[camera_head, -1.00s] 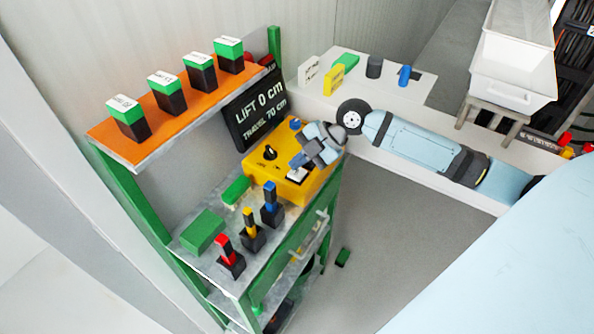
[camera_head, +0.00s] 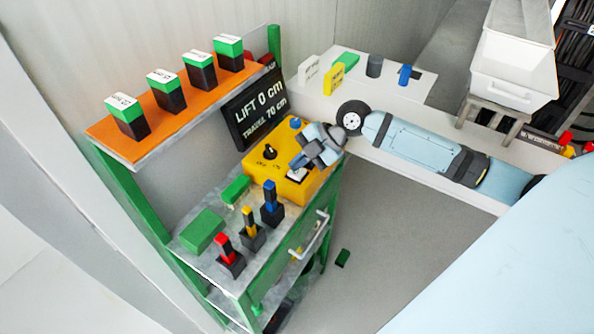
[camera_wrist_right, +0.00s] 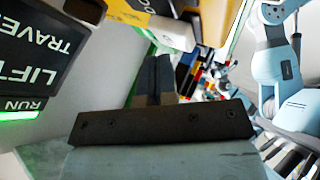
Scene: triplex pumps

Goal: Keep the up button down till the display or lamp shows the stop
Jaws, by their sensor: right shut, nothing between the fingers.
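The yellow control box (camera_head: 262,172) stands on the bench shelf, with a black knob (camera_head: 270,151), a blue button (camera_head: 295,123) and a white patch (camera_head: 296,175) by my gripper. My right gripper (camera_head: 298,163) is shut and empty, its tips low over the box near that patch. I cannot tell whether they touch a button; the up button cannot be made out. The black display (camera_head: 255,110) reads LIFT 0 cm, TRAVEL 70 cm. In the right wrist view, shut fingers (camera_wrist_right: 158,75) show, and a lit green RUN lamp (camera_wrist_right: 22,114) sits by the display (camera_wrist_right: 40,55). My left gripper is out of view.
Red, yellow and blue-topped levers (camera_head: 251,229) stand in front of the box, beside green blocks (camera_head: 203,230). Green and black blocks (camera_head: 166,90) line the orange upper shelf (camera_head: 108,137). A white ledge (camera_head: 440,170) runs behind my right arm.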

